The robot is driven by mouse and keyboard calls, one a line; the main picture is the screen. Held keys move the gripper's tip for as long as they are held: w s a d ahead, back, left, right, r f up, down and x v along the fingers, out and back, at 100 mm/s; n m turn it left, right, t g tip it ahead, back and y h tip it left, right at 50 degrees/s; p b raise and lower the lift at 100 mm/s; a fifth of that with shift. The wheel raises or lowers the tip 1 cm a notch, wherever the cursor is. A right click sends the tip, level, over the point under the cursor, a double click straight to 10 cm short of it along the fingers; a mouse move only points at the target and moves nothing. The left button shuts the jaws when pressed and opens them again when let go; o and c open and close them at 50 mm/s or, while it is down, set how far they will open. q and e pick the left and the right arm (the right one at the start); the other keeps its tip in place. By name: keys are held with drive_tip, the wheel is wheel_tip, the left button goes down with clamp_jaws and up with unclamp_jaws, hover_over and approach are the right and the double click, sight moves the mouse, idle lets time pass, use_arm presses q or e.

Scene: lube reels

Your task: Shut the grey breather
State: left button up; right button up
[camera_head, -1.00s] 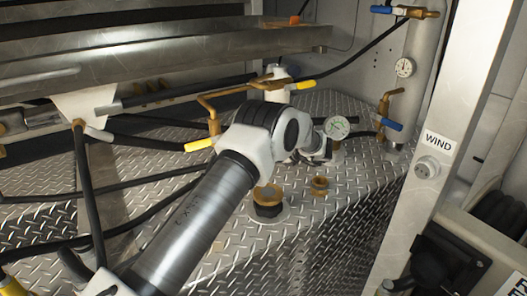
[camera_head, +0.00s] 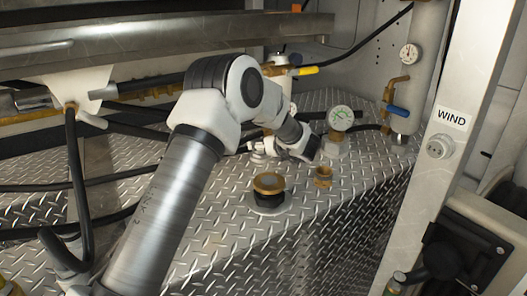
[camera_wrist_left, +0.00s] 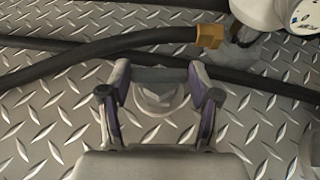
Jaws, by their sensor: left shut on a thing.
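The grey breather (camera_wrist_left: 158,98) is a small round grey cap on the tread-plate top. In the left wrist view it sits between the two fingers of my left gripper (camera_wrist_left: 160,82), which is shut on it. In the head view my left arm reaches over from the lower left and its wrist bends down to the plate, left of the pressure gauge. There the gripper is small and the breather is mostly hidden, so I cannot tell how far it is turned. My right gripper is in neither view.
A brass-topped black cap (camera_head: 269,184) and a small brass fitting (camera_head: 322,177) stand in front of the wrist. A gauge (camera_head: 340,118) stands to the right. A brass-ended black hose (camera_wrist_left: 130,42) runs beyond the gripper. A white post (camera_head: 452,120) marked WIND stands at right.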

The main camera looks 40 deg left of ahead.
use_arm(q)
drive_tip(key=o, duration=1.1)
drive_tip(key=shift+o, duration=0.2)
drive_tip(key=v, duration=1.2)
